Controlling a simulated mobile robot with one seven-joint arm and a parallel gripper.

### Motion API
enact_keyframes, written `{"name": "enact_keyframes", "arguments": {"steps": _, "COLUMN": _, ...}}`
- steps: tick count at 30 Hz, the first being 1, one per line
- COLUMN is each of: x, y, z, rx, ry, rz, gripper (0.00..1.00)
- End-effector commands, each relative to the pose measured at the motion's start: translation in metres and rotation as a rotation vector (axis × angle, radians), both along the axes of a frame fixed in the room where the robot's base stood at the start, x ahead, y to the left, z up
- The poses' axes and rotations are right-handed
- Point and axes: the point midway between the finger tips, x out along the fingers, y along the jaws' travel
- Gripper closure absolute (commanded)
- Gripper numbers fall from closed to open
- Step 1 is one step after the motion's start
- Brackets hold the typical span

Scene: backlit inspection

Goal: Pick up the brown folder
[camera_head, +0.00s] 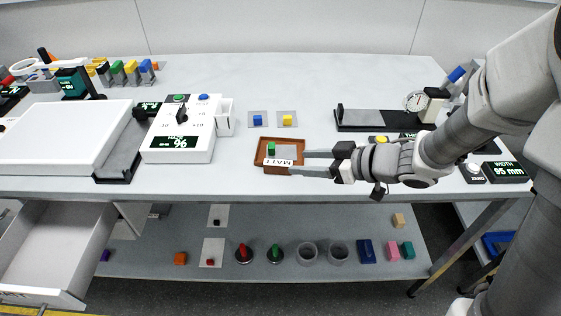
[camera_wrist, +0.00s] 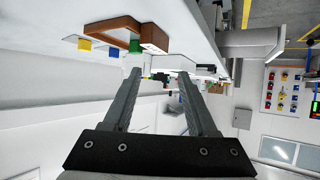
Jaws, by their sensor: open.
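The brown folder (camera_head: 260,153) looks like a shallow brown tray lying on the bench near its front edge. A green block (camera_head: 271,150) and a grey area show inside it, and a white label reading "MATT" (camera_head: 277,162) is at its front. In the wrist view the brown folder (camera_wrist: 155,36) shows beyond the fingertips with the green block (camera_wrist: 135,46). My gripper (camera_head: 298,163) is open and comes in from the right, its fingertips at the folder's right side in the head view. In the wrist view my gripper (camera_wrist: 160,74) has nothing between its fingers. I cannot tell whether they touch the folder.
Blue (camera_head: 257,120) and yellow (camera_head: 287,120) blocks sit on grey pads behind the folder. A white instrument box (camera_head: 180,140) stands to the left, a dial gauge stand (camera_head: 375,119) to the back right. The lower shelf (camera_head: 330,284) holds several small items; an open drawer (camera_head: 55,245) is at left.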

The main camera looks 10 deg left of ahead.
Motion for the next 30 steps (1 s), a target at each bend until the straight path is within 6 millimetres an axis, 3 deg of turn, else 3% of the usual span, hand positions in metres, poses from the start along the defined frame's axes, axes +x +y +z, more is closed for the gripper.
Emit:
{"name": "enact_keyframes", "arguments": {"steps": 4, "x": 0.008, "y": 0.025, "z": -0.017, "rx": -0.001, "ry": 0.000, "rz": 0.004, "gripper": 0.42}}
{"name": "enact_keyframes", "arguments": {"steps": 14, "x": 0.017, "y": 0.047, "z": -0.029, "rx": -0.001, "ry": -0.001, "rz": 0.002, "gripper": 0.42}}
{"name": "enact_keyframes", "arguments": {"steps": 21, "x": 0.029, "y": 0.078, "z": -0.047, "rx": 0.000, "ry": 0.000, "rz": 0.001, "gripper": 0.42}}
{"name": "enact_keyframes", "arguments": {"steps": 30, "x": 0.032, "y": 0.086, "z": -0.050, "rx": -0.001, "ry": -0.001, "rz": -0.002, "gripper": 0.42}}
